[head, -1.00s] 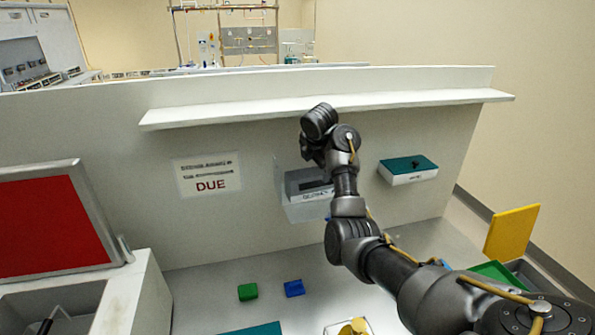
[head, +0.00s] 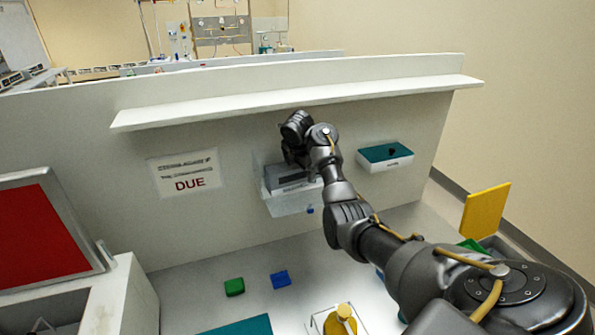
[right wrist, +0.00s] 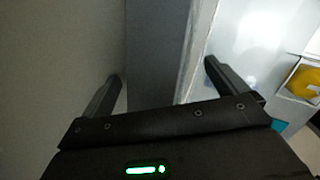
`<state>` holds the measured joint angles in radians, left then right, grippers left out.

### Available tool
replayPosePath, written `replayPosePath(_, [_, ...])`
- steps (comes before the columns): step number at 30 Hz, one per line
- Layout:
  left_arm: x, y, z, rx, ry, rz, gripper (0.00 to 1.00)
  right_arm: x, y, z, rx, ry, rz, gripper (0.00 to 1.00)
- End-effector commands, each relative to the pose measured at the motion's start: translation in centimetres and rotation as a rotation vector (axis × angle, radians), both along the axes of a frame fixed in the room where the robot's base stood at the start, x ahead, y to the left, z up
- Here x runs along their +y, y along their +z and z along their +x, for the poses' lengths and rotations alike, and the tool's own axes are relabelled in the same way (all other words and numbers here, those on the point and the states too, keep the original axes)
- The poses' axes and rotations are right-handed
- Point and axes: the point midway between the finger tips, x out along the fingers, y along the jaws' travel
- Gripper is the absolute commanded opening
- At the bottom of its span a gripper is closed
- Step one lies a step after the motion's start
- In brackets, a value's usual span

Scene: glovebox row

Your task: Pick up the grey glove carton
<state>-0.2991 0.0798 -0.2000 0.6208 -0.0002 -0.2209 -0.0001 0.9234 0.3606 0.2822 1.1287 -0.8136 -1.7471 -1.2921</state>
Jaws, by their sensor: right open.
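The grey glove carton (head: 283,178) sits in a clear holder (head: 290,203) on the upright white panel, partly hidden by my right arm. My right gripper (head: 293,157) is at the carton's top in the head view; its fingertips are hard to make out there. In the right wrist view the right gripper (right wrist: 163,85) is open, one finger on each side of a dark grey face, which looks like the carton (right wrist: 160,40). I cannot tell whether the fingers touch it. My left gripper is not in view.
A teal-topped white box (head: 386,157) is on the panel to the right. A shelf (head: 300,98) runs above. A "DUE" sign (head: 187,175) is to the left. Green (head: 234,287) and blue (head: 280,279) blocks and a yellow item (head: 341,320) lie on the worktop below.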

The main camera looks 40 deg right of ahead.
Motion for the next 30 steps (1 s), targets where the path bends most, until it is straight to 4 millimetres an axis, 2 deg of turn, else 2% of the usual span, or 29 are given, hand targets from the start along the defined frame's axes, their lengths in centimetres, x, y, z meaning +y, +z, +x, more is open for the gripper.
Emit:
replayPosePath(3, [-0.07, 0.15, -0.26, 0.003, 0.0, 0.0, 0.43, -0.17, -0.66, 0.21, 0.0, -0.001, 0.0, 0.98])
replayPosePath(9, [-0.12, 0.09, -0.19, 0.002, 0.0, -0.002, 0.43, -0.15, -0.75, 0.25, -0.002, -0.002, 0.001, 0.98])
replayPosePath(11, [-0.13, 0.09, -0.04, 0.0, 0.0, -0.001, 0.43, -0.16, -0.74, 0.22, -0.002, -0.002, 0.001, 0.92])
replayPosePath(24, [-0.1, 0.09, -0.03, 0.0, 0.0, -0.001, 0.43, -0.1, -0.79, 0.23, 0.0, 0.0, 0.001, 0.34])
replayPosePath(30, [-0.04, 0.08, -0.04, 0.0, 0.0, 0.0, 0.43, -0.03, -0.84, 0.26, 0.0, 0.002, 0.002, 0.32])
